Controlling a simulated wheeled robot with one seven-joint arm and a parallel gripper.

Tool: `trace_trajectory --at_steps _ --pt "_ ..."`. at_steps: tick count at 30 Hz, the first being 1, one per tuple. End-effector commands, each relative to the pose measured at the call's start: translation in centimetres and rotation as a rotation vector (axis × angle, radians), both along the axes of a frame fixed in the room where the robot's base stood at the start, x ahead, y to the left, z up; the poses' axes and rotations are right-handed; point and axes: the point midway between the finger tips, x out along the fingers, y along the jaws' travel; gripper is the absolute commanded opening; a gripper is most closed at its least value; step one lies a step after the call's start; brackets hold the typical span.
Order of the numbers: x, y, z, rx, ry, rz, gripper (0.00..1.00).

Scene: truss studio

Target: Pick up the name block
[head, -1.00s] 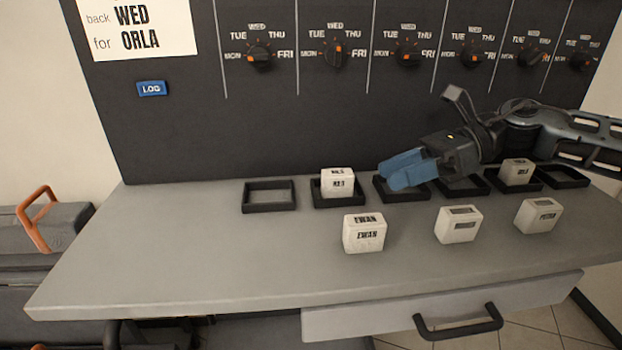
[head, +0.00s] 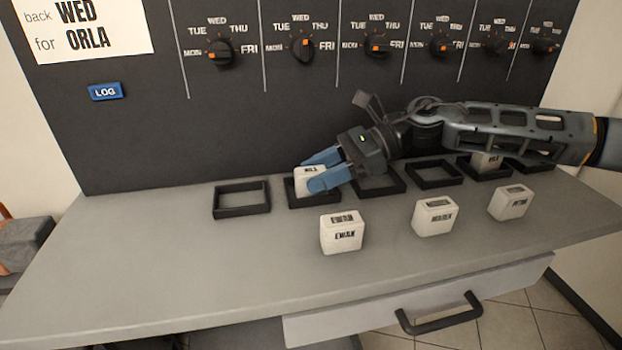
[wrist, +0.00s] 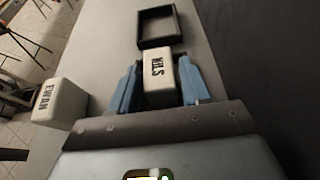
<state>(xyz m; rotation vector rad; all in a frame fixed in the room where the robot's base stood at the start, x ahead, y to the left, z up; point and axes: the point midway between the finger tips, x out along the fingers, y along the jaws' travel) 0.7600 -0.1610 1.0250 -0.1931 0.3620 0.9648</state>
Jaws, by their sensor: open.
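An empty black frame (head: 241,212) lies left of the gripper. Other frames (head: 436,183) continue to the right. The dark back panel (head: 230,130) with dials rises close behind. A note (head: 85,28) reads back WED for ORLA. The front bench top (head: 200,270) is clear.

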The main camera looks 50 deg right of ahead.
Motion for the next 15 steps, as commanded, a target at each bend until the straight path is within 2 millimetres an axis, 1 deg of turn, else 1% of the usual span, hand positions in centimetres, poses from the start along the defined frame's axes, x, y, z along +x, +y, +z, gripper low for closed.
trace_trajectory --at_steps 6,15 --pt "0.04 0.04 -0.05 0.0 0.0 -0.001 0.47" --pt "0.03 0.03 -0.04 0.0 0.0 0.0 0.18"
